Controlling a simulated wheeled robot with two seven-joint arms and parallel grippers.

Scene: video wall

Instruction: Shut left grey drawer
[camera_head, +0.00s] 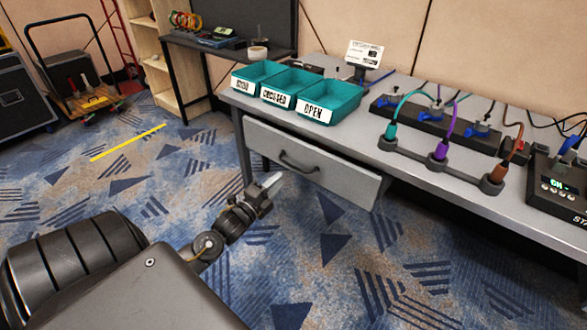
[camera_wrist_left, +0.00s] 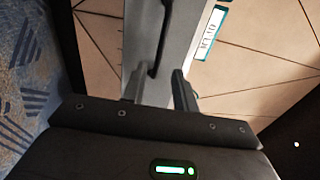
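The left grey drawer (camera_head: 335,177) hangs under the left part of the grey desk. Its front panel seems to stand out a little from the desk, most clearly at its right end; how far is hard to tell. A dark bar handle (camera_head: 298,166) is on its front, and it also shows in the left wrist view (camera_wrist_left: 157,42). My left gripper (camera_head: 271,181) is in front of the drawer, left of and below the handle. In the left wrist view its two fingers (camera_wrist_left: 158,92) are apart with nothing held between them. My right gripper is in neither view.
Three teal labelled bins (camera_head: 318,94) stand on the desk (camera_head: 345,118) above the drawer. Cable sockets (camera_head: 440,150) with coloured plugs and a control box (camera_head: 558,188) lie to the right. The carpet in front of the drawer is clear.

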